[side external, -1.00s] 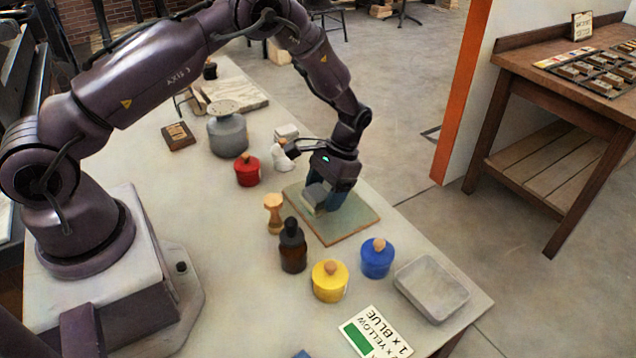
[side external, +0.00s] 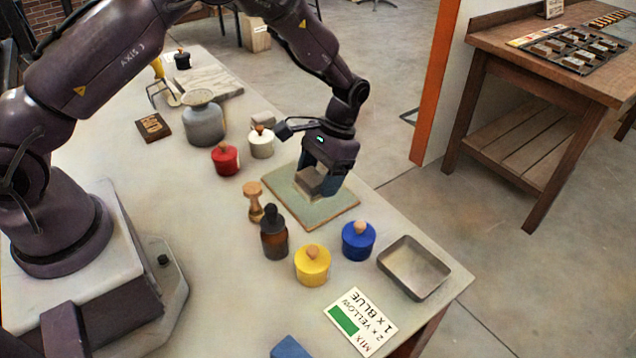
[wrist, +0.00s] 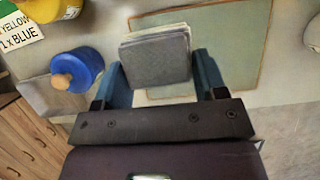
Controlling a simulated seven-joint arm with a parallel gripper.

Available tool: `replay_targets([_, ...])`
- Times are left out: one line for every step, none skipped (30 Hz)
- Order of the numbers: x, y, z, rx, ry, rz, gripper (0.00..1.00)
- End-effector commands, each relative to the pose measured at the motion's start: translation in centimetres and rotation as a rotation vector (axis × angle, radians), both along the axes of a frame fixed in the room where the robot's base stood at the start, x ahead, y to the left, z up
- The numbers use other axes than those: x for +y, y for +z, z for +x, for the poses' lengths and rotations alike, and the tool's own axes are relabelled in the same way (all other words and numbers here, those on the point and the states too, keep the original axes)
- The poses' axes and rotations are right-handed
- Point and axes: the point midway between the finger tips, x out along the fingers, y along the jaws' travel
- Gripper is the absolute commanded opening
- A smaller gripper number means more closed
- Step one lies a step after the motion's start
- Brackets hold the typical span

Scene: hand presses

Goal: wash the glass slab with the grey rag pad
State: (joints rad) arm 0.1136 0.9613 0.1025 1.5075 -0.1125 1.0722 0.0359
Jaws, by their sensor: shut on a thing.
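The glass slab (side external: 328,214) is a pale green square plate with a brown edge, lying flat on the table. My gripper (side external: 322,186) is over its far half, pointing down. It is shut on the grey rag pad (side external: 309,180), a small thick block. In the wrist view the pad (wrist: 157,62) sits between the two blue fingers, over the left part of the slab (wrist: 228,45). The pad is low at the slab; I cannot tell whether its underside touches.
Near the slab stand a wooden stamp-like piece (side external: 254,203), a dark dropper bottle (side external: 273,238), yellow (side external: 312,268), blue (side external: 358,241), red (side external: 225,160) and white (side external: 261,143) pots. A grey tray (side external: 440,285) and a mix card (side external: 360,322) lie toward the front.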

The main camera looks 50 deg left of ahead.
Motion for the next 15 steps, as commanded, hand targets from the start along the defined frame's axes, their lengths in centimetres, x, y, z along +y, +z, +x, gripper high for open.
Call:
replay_targets([0.0,0.6,0.0,-0.002,0.000,0.000,0.43])
replay_targets([0.0,0.8,0.0,-0.002,0.000,0.000,0.43])
replay_targets([0.0,1.2,0.0,-0.002,0.000,0.000,0.43])
replay_targets([0.0,1.4,0.0,-0.002,0.001,0.000,0.43])
replay_targets([0.0,1.7,0.0,-0.003,0.001,0.000,0.43])
replay_targets([0.0,2.1,0.0,-0.002,0.001,0.000,0.43])
replay_targets([0.0,2.3,0.0,-0.001,0.001,0.000,0.43])
replay_targets([0.0,2.5,0.0,-0.001,0.001,-0.001,0.43])
replay_targets([0.0,2.8,0.0,-0.001,0.001,-0.001,0.43])
replay_targets([0.0,3.0,0.0,-0.002,0.001,-0.001,0.43])
replay_targets([0.0,3.2,0.0,-0.001,0.001,-0.001,0.43])
replay_targets([0.0,3.4,0.0,-0.001,0.001,-0.001,0.43])
replay_targets([0.0,3.5,0.0,0.000,0.001,-0.001,0.43])
replay_targets([0.0,3.6,0.0,0.000,0.001,0.000,0.43])
replay_targets([0.0,3.7,0.0,0.001,0.001,0.000,0.43])
